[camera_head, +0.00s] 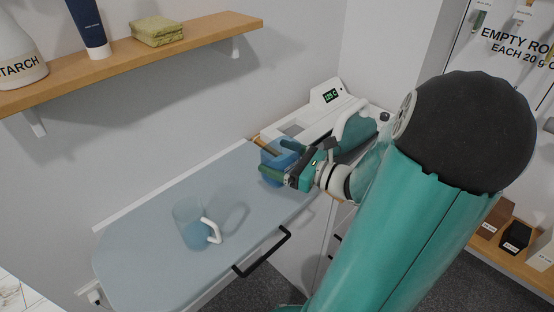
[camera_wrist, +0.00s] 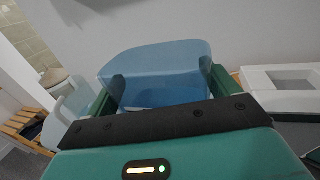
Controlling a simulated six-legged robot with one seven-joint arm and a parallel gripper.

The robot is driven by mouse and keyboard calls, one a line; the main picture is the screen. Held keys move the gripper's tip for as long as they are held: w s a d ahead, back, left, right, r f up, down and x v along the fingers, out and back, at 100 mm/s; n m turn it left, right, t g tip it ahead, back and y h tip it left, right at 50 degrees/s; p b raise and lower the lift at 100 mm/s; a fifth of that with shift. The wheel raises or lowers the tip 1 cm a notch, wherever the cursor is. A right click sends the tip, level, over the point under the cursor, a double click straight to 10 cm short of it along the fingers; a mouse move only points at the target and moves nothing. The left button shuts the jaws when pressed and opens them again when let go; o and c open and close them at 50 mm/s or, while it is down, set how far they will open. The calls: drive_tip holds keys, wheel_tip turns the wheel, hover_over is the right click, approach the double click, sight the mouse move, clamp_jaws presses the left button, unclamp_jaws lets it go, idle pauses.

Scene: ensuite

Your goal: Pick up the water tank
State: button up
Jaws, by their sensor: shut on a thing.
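The water tank (camera_head: 272,162) is a translucent blue box at the near left end of the white steam station (camera_head: 292,120) on the ironing board. My gripper (camera_head: 280,160) is shut on it, with one green finger on each side. In the wrist view the tank (camera_wrist: 155,62) fills the space between the fingers, its wide blue end facing up. The black palm bar hides its lower part. I cannot tell whether the tank is clear of the board.
A clear measuring jug (camera_head: 188,225) with a white handle and bluish water stands on the ironing board (camera_head: 150,260). A teal iron (camera_head: 354,130) rests on the station. A wooden shelf (camera_head: 180,45) hangs above at left.

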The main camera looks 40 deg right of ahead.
drive_tip(key=s+a+r, duration=0.2)
drive_tip(key=s+r, duration=0.2)
drive_tip(key=s, duration=0.4)
drive_tip(key=shift+s+a, duration=0.2)
drive_tip(key=shift+s, duration=0.1)
drive_tip(key=shift+w+a+r, duration=0.1)
drive_tip(key=shift+w, duration=0.1)
